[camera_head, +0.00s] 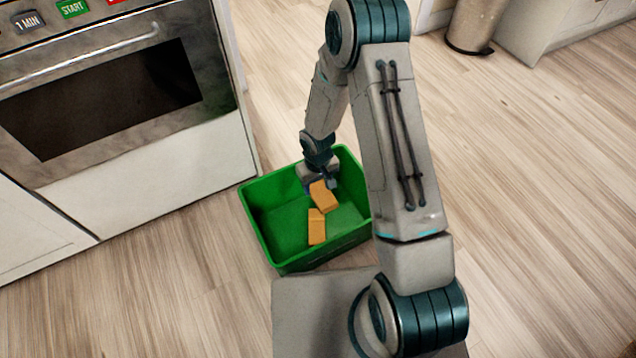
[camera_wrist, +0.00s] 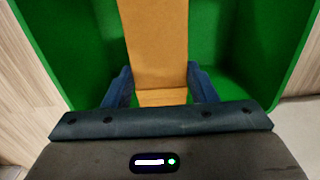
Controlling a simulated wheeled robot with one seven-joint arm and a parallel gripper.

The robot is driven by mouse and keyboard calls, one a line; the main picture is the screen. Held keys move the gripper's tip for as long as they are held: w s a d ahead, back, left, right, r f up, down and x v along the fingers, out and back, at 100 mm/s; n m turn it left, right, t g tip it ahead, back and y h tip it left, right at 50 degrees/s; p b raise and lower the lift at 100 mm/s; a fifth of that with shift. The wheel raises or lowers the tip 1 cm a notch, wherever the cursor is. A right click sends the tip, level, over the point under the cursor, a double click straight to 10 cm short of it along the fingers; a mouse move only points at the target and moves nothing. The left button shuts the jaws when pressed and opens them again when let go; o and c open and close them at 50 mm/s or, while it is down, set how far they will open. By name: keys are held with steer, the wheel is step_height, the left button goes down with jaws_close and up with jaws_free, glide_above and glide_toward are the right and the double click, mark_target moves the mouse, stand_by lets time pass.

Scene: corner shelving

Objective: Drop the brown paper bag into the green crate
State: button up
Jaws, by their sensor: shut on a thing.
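The brown paper bag (camera_head: 323,197) is orange-brown and boxy. It is tilted at the end of my gripper (camera_head: 314,184), inside the green crate's outline. In the wrist view, the bag (camera_wrist: 154,45) runs up from between the two blue fingers of my gripper (camera_wrist: 160,90), which are shut on it. A second orange-brown piece (camera_head: 317,228) shows just below the bag, over the crate floor; I cannot tell whether it is a separate bag. The green crate (camera_head: 318,258) stands open on the floor, and its green walls fill the wrist view's background. My arm hides part of its right side.
A grey oven (camera_head: 110,90) with a dark window stands left of the crate, close to its left edge. A bin (camera_head: 474,25) and white cabinets (camera_head: 570,30) are at the top right. Wooden floor (camera_head: 540,180) is clear on the right.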

mark_target(317, 186)
step_height(317, 186, down, 4)
steer(key=b, duration=0.2)
steer(key=shift+f+b, duration=0.2)
steer(key=shift+b, duration=0.15)
steer(key=o, duration=1)
steer(key=shift+o, duration=0.2)
step_height(317, 186, up, 14)
steer(key=p, duration=0.6)
